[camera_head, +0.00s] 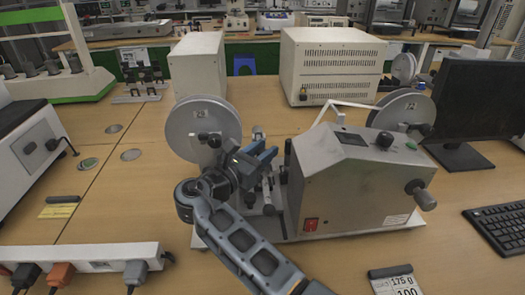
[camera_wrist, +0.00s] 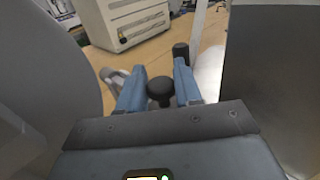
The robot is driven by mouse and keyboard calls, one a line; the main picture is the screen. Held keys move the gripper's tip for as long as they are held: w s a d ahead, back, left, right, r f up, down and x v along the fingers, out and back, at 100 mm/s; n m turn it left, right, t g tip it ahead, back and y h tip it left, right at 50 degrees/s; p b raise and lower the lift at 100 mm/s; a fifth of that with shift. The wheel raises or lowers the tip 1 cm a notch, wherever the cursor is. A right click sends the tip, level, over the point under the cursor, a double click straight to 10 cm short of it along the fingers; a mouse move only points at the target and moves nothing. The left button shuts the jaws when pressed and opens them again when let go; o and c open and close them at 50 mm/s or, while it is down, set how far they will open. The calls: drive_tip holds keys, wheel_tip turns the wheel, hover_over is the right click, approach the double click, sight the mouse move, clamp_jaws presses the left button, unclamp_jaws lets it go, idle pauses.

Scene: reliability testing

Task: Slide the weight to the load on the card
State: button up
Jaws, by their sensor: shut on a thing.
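A grey test machine (camera_head: 350,185) with a sloped front, a red switch and a side handle stands on the bench. A large grey disc (camera_head: 203,127) is at its left. My gripper (camera_head: 265,160) reaches between this disc and the housing. In the wrist view, my gripper's two blue fingers (camera_wrist: 160,88) are shut on a dark round knob (camera_wrist: 160,91), which seems to be the sliding weight's grip. The beam and its scale are mostly hidden by my gripper. A card (camera_head: 396,281) at the bottom edge reads "175 g" with "100" below, partly cut off.
A second disc (camera_head: 407,112) is at the machine's right, near a black monitor (camera_head: 480,105) and keyboard (camera_head: 500,213). A white power strip (camera_head: 85,258) lies front left. Beige boxes (camera_head: 330,67) stand behind. Bench at left of the machine is fairly clear.

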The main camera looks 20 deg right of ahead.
clamp_jaws()
drive_tip(key=shift+s+a+r+p, duration=0.25)
drive_tip(key=shift+s+p, duration=0.3)
drive_tip(key=shift+p, duration=0.5)
drive_tip(key=shift+s+a+p, duration=0.25)
drive_tip(key=shift+s+p, duration=0.65)
drive_tip(key=shift+p, duration=0.3)
drive_tip(key=shift+s+a+f+p, duration=0.1)
drive_tip(key=shift+s+a+p, duration=0.05)
drive_tip(key=shift+s+p, duration=0.35)
drive_tip(key=shift+s+a+f+p, duration=0.1)
drive_tip(key=shift+s+a+p, duration=0.05)
drive_tip(key=shift+s+p, duration=0.25)
drive_tip(key=o, duration=0.7)
unclamp_jaws()
